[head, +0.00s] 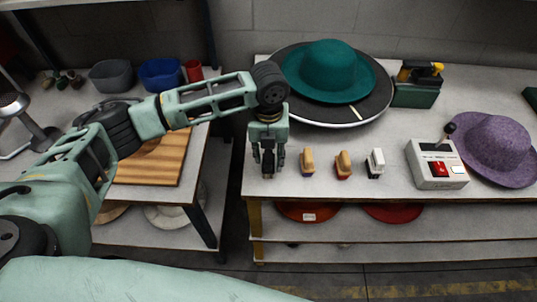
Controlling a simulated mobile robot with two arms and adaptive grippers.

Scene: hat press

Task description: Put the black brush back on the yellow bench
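My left gripper (268,165) points down at the left front part of the bench with yellow legs (400,185). Its fingers look spread, with a dark shape between them that may be the black brush; I cannot tell it clearly from the gripper's own parts. My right gripper is not in view.
A teal hat (328,70) sits on a large round dark stand behind the brushes. A control box (436,165) and a purple hat (495,148) are at right. A wooden board (155,160) lies on the left table, across a gap.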

